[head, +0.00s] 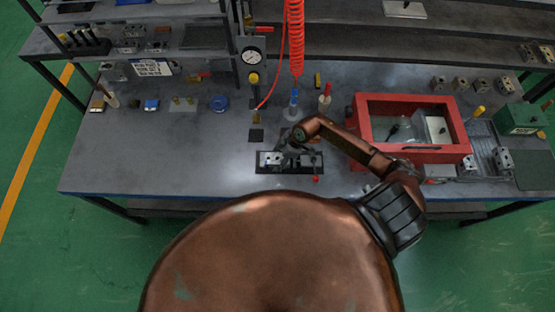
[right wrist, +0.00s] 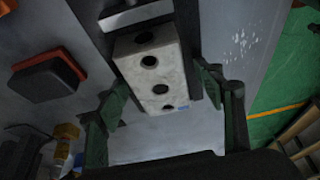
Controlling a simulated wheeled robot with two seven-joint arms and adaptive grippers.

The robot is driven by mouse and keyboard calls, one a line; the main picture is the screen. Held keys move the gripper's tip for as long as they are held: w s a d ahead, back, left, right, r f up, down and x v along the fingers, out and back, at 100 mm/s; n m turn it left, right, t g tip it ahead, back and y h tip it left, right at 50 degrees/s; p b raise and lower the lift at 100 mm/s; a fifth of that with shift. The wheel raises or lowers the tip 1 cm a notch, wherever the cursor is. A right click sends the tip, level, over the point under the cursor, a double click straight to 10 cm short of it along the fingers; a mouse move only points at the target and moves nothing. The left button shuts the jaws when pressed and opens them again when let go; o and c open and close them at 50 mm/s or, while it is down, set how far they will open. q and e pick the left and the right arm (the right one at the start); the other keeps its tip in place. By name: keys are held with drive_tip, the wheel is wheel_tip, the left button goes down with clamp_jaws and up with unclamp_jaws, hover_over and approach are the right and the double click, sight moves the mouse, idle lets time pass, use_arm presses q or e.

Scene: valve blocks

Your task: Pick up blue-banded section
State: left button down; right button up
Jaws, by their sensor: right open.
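A pale grey block (right wrist: 153,70) with several dark round holes lies between the fingers of my right gripper (right wrist: 162,88) in the right wrist view. A small blue mark (right wrist: 183,107) shows at its lower edge; a full blue band is not clear. The fingers stand apart on either side of the block, and I see no clear contact. In the head view my right gripper (head: 291,146) is over the black fixture (head: 290,170) at the bench's front middle. A pale block (head: 271,158) shows in that fixture, partly hidden by the gripper. My left gripper is not in view.
A red-framed box (head: 440,155) with a clear lid stands right of the fixture. A red coiled hose (head: 296,40) hangs behind it. A pressure gauge (head: 252,57) is at the back. The bench's left front (head: 150,165) is clear.

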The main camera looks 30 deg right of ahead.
clamp_jaws()
idle(0.7)
